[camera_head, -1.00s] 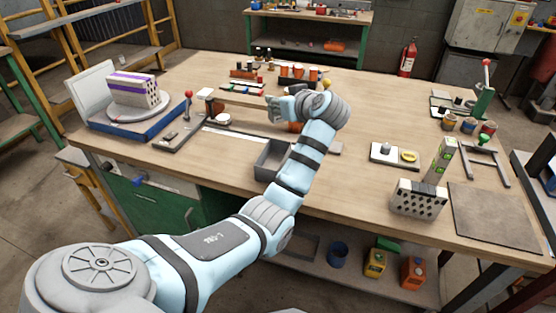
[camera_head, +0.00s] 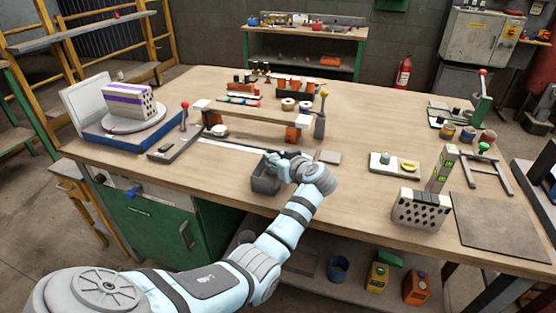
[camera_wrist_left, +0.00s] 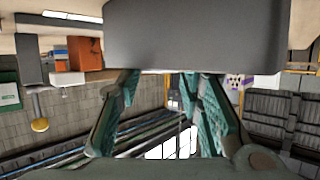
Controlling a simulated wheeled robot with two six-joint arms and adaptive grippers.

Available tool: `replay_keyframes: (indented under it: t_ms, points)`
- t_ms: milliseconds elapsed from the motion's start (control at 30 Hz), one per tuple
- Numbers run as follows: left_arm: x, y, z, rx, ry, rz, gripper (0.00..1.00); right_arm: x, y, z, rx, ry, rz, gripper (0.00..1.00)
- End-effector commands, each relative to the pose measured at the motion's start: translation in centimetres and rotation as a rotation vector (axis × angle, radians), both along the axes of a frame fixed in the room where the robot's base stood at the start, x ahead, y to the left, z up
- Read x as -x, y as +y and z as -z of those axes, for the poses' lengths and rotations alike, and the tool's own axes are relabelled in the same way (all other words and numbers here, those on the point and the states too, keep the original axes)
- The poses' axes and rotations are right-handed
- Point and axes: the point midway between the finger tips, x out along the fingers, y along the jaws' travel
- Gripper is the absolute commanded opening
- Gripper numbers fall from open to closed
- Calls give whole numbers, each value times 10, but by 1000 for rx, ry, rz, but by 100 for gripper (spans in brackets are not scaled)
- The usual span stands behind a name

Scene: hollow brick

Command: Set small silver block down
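My left gripper (camera_head: 276,158) is at the dark grey bin (camera_head: 264,184) near the table's front edge. In the left wrist view, which is upside down, a broad grey wall, apparently the bin (camera_wrist_left: 195,38), hides my fingertips. The two green finger pads (camera_wrist_left: 165,95) stand apart below it with a gap between them. I cannot make out the small silver block; it may be hidden behind the bin wall or between the fingertips. My right gripper is not in view.
A low raised shelf (camera_head: 258,110) stands behind the bin. A purple-striped brick (camera_head: 128,101) sits on a turntable at left. A hollow brick (camera_head: 420,209) and a dark mat (camera_head: 497,221) are at right. The table between bin and hollow brick is mostly clear.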

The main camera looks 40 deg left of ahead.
Motion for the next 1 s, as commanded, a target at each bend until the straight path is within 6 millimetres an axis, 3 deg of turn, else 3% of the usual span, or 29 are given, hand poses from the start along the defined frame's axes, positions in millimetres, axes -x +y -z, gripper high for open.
replay_keyframes:
  t_ms: [467, 800, 1000]
  points:
    - [2, -8, -7, 1, -1, 3, 38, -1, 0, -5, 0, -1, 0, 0]
    - [32, -72, -36, 4, -2, 3, 38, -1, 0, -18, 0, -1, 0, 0]
    - [46, -98, -47, 2, 0, 2, 38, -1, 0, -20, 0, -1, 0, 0]
